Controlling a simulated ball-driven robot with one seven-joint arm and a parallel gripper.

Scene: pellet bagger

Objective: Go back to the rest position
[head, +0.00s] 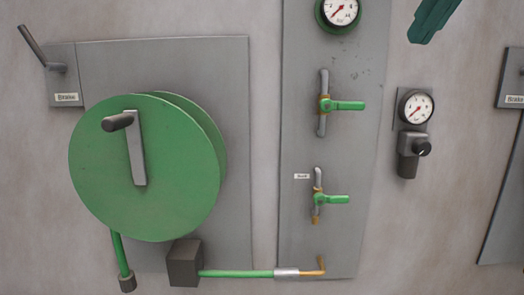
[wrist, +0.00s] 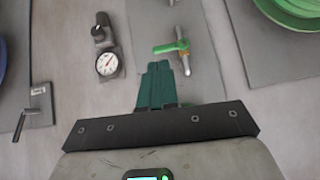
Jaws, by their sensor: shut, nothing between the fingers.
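My gripper (head: 432,22) shows in the head view as dark green fingers at the top right edge, in front of the wall and above the regulator gauge. In the wrist view my gripper (wrist: 158,68) has its fingers shut together with nothing between them. Beyond the fingertips in that view is a valve with a green handle (wrist: 170,47). The fingers appear apart from it, though the depth gap is hard to judge. The rest of my arm is out of the head view.
A grey panel (head: 345,140) carries two green-handled valves (head: 345,105) and a green-rimmed gauge (head: 340,12). A regulator with gauge (head: 415,108) is to its right. A large green reel (head: 95,170) with a crank and hose stands left. A blue reel (wrist: 3,45) edges into the wrist view.

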